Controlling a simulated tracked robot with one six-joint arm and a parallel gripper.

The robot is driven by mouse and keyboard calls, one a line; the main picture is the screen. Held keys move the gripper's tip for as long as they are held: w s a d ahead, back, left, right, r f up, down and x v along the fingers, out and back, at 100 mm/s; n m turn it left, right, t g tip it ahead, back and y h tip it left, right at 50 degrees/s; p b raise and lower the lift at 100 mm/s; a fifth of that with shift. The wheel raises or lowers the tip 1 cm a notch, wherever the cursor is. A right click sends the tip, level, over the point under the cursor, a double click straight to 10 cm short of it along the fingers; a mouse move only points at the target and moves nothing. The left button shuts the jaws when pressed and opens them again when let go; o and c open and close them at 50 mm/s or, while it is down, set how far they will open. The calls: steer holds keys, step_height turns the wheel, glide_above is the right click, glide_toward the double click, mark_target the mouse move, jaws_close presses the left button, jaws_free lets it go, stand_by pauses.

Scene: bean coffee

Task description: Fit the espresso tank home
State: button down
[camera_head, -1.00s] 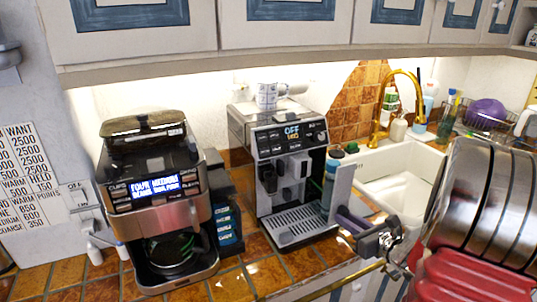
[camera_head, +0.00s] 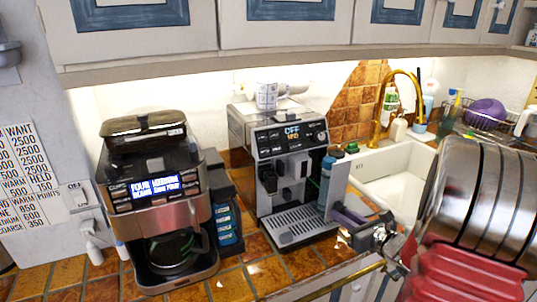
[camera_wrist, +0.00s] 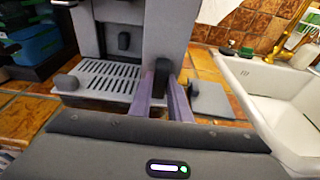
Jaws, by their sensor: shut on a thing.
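The espresso machine (camera_head: 283,165) stands on the tiled counter in the middle of the head view, with cups on top. The espresso tank (camera_head: 340,187) is an upright, tall grey panel-like piece at the machine's right side. In the head view it stands very close to that side; I cannot tell whether it is seated. My gripper (camera_head: 338,210) reaches it from the lower right, with purple fingers at its lower part. In the wrist view my gripper (camera_wrist: 160,92) is shut on a dark grip on the tank (camera_wrist: 168,35). The tank's far side and base are hidden.
A coffee maker (camera_head: 158,205) with a glass carafe stands left of the espresso machine. A white sink (camera_head: 395,175) with a gold faucet (camera_head: 400,85) is to the right. Cabinets (camera_head: 300,30) hang above. A brass rail (camera_head: 340,283) runs along the counter front.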

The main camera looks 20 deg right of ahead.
steer(key=shift+w, duration=0.95)
steer(key=shift+f, duration=0.15)
stand_by(0.5)
